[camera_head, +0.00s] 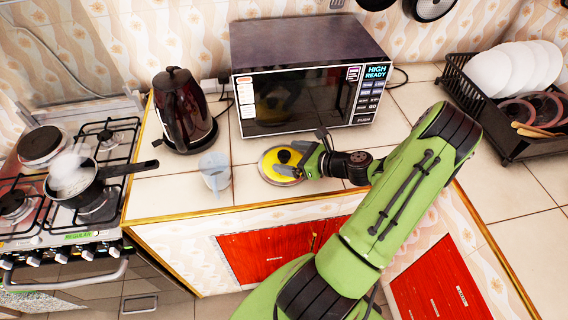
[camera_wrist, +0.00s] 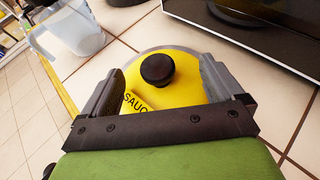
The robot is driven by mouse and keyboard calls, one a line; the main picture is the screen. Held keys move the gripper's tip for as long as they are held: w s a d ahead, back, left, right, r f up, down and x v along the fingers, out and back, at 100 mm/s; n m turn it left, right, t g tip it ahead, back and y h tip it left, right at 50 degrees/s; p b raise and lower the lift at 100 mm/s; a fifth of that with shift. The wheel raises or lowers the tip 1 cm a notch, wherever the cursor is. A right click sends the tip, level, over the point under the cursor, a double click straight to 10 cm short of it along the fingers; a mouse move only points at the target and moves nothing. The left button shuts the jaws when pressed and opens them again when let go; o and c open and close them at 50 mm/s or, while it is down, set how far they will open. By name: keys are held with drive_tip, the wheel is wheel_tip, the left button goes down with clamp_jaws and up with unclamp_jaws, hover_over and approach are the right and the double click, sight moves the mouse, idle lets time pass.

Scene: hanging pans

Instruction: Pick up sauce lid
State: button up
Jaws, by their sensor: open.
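The sauce lid (camera_wrist: 185,85) is a round yellow disc with a grey rim, a black knob (camera_wrist: 157,69) and the letters "SAUC" showing. It lies on the tiled counter in front of the microwave; in the head view the lid (camera_head: 269,158) is partly covered by my gripper. My gripper (camera_head: 291,162) is open. In the wrist view its two fingers (camera_wrist: 158,80) stand on either side of the black knob, apart from it. The lower part of the lid is hidden behind the gripper's palm.
A clear measuring jug (camera_head: 215,172) stands left of the lid, and a dark kettle (camera_head: 183,110) behind it. The microwave (camera_head: 305,75) is behind the lid. A dish rack (camera_head: 490,108) with plates is at right. A pot (camera_head: 85,185) sits on the stove at left.

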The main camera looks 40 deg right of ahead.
sight(282, 155)
drive_tip(key=x, duration=0.4)
drive_tip(key=shift+w+a+b, duration=0.1)
drive_tip(key=shift+w+b, duration=0.15)
drive_tip(key=shift+b, duration=0.05)
drive_tip(key=shift+s, duration=0.1)
drive_tip(key=shift+c, duration=0.7)
drive_tip(key=shift+s+f, duration=0.1)
clamp_jaws()
